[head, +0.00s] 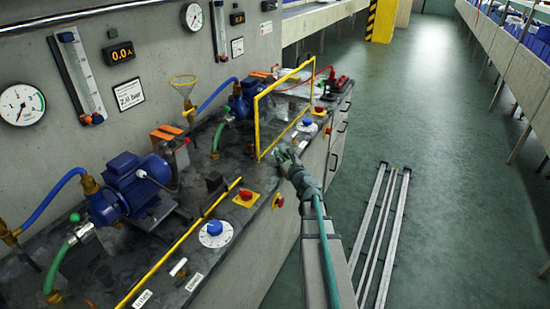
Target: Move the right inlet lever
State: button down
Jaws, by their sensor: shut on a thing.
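My gripper (284,155) is at the right station, low over the front part of the dark bench top, just right of the lower corner of the yellow frame (258,130). Its fingers are closed on the right inlet lever, which they hide almost entirely. How far the lever is turned cannot be seen. The right blue pump (238,104) stands behind and to the left of my gripper, with a green hose (215,137) and a blue hose (216,94).
A blue knob (307,121) and a red button (319,110) lie beyond my gripper. A nearer red button (246,194) and blue dial (214,228) sit left. The left pump (130,182) stands farther left. Metal rails (385,235) lie on the open green floor at right.

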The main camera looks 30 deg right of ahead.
jog(key=c, duration=1.2)
grip_release()
jog(key=s, duration=0.8)
jog(key=s+a, duration=0.1)
jog(key=s, duration=0.3)
